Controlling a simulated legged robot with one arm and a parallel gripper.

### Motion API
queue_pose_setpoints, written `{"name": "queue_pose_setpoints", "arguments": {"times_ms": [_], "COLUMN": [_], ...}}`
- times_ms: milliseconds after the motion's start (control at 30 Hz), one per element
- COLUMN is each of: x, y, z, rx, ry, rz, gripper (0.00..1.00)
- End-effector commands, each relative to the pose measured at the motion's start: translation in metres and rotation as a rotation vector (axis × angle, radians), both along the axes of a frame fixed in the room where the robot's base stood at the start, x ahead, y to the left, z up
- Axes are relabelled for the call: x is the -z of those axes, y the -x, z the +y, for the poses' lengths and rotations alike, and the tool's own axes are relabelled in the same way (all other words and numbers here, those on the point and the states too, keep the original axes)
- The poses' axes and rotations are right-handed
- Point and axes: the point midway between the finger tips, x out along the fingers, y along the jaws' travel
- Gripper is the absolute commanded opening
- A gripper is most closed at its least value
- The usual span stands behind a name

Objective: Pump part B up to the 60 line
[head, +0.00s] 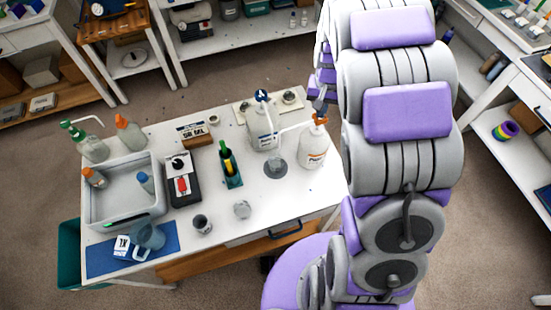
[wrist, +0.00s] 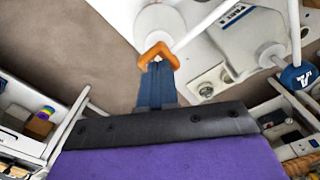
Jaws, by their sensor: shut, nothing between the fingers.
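The bottle with the orange pump head (head: 319,119) is white and translucent (head: 312,150) and stands at the table's right side. Its long spout points left over a dark round pad (head: 275,168). What stands on the pad is too small to make out. My gripper (head: 320,105) is shut and empty, right at the orange head. In the wrist view the blue fingers (wrist: 156,68) reach the orange head (wrist: 157,52); I cannot tell whether they touch. The bottle with the blue pump head marked A (head: 262,96) stands to the left. No 60 line is readable.
A grey tub (head: 123,213) with small bottles is at the table's left. A black scale-like device (head: 182,182), a green bottle (head: 227,160), a dark cup (head: 202,224) and a clear cup (head: 242,209) stand mid-table. A blue mat (head: 105,262) holds a jug (head: 148,236).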

Motion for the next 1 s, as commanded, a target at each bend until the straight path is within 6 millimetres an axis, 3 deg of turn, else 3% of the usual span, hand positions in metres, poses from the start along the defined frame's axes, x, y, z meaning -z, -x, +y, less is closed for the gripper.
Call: {"name": "queue_pose_setpoints", "arguments": {"times_ms": [567, 800, 1000], "x": [0.029, 0.026, 0.009], "y": [0.000, 0.000, 0.001], "z": [0.000, 0.000, 0.000], "rx": [0.000, 0.000, 0.000], "ry": [0.000, 0.000, 0.000], "rz": [0.002, 0.002, 0.003], "gripper": [0.00, 0.00, 0.00]}}
